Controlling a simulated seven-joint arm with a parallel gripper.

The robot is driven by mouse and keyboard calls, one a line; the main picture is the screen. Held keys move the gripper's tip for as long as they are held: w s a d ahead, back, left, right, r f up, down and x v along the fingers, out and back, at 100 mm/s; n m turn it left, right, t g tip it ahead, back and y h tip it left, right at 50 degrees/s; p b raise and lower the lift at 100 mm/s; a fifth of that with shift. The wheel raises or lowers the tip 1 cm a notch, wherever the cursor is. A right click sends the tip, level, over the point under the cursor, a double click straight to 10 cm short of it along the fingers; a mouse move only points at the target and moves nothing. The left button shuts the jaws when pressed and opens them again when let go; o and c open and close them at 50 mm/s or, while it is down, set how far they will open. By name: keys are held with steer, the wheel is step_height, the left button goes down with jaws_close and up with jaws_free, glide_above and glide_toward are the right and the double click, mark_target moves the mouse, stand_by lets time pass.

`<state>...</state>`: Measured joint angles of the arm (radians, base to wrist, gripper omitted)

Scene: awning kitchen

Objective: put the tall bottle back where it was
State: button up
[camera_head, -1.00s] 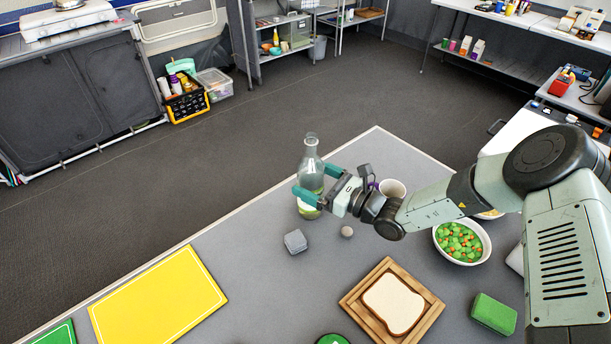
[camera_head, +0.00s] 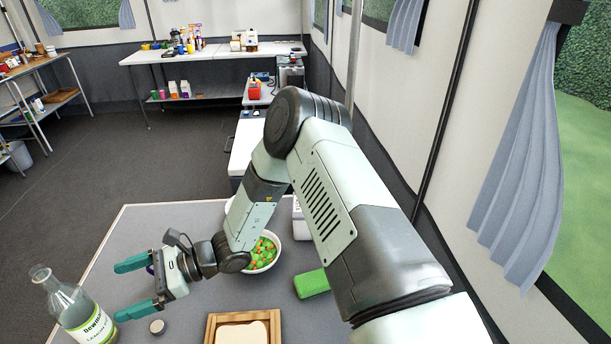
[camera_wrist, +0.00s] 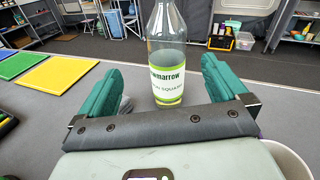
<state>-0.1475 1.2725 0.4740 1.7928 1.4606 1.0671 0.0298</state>
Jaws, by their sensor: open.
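The tall bottle (camera_head: 75,309) is clear glass with a green and white label and pale liquid low inside. It stands upright on the grey table at the left of the head view, its base cut off by the frame. The wrist view shows the bottle (camera_wrist: 166,60) just beyond the fingers, roughly midway between them, with its top cut off. My gripper (camera_head: 122,290) is open and empty. Its green fingertips point at the bottle and are apart from it, and they also show in the wrist view (camera_wrist: 161,82).
A bowl of green and orange pieces (camera_head: 263,252), a green sponge (camera_head: 312,283) and bread on a wooden board (camera_head: 211,328) lie right of my gripper. A small round object (camera_head: 157,327) is near the lower finger.

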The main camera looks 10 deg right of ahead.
steer(key=s+d+r+n+t+h, duration=0.1)
steer(key=d+r+n+t+h, duration=0.1)
steer(key=d+r+n+h, duration=1.25)
steer(key=s+d+r+t, duration=0.3)
steer(key=d+r, duration=0.2)
steer(key=d, duration=0.4)
steer(key=s+d+r+m+t+h, duration=0.1)
steer(key=s+d+r+t, duration=0.2)
steer(key=d+r, duration=0.3)
steer(key=s+d+r+t, duration=0.3)
steer(key=d+r, duration=0.3)
steer(key=d, duration=0.5)
steer(key=shift+s+d+h, duration=0.35)
steer(key=shift+s+d, duration=0.05)
steer(key=shift+s, duration=0.25)
